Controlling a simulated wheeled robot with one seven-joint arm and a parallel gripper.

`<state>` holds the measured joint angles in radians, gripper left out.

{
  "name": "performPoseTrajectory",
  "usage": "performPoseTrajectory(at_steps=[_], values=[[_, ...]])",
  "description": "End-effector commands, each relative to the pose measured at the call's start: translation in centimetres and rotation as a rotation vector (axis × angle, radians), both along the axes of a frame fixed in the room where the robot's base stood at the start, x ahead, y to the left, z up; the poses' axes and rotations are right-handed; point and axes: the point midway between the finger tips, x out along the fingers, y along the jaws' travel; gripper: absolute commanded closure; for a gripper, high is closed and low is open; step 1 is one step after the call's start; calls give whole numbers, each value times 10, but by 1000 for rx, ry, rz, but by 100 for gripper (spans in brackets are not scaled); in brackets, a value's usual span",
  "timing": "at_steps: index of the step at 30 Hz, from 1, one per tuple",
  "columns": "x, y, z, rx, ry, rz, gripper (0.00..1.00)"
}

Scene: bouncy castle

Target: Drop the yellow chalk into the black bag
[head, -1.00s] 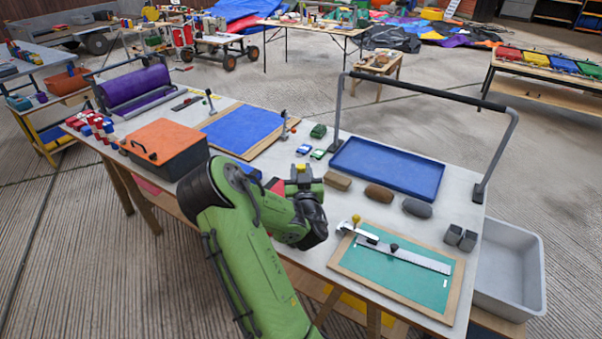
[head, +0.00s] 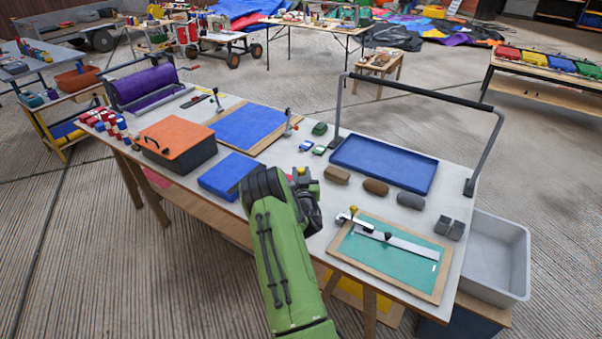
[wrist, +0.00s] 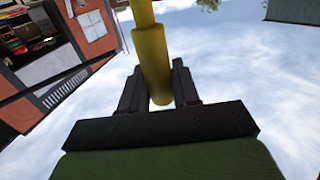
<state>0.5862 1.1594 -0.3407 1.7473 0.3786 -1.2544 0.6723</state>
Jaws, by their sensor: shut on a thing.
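In the wrist view my gripper (wrist: 157,88) is shut on the yellow chalk (wrist: 152,60), a smooth cylinder standing up between the two dark fingers, with sky behind it. In the head view my gripper (head: 304,180) is above the front edge of the worktable, beside my green arm. The chalk is too small to make out surely there. I cannot identify the black bag. A black crumpled heap (head: 393,38) lies on the floor at the back, but I cannot tell whether it is a bag.
The worktable (head: 303,240) carries an orange-lidded box (head: 176,133), a blue block (head: 230,175), a blue tray (head: 385,164), several rounded blocks and a green cutting board (head: 380,265). A grey bar (head: 425,87) arches over the table. A grey bin (head: 495,260) stands at right.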

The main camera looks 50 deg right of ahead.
Motion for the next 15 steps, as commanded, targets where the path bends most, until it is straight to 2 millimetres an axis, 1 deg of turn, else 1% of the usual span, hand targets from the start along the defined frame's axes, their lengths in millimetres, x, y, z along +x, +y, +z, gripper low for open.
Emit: performPoseTrajectory(at_steps=[1,7,10,15], values=[[0,0,-14,-1,1,0,100],[0,0,-42,-1,-1,0,100],[-1,0,-47,-1,-1,0,100],[0,0,-45,-1,-1,0,100]])
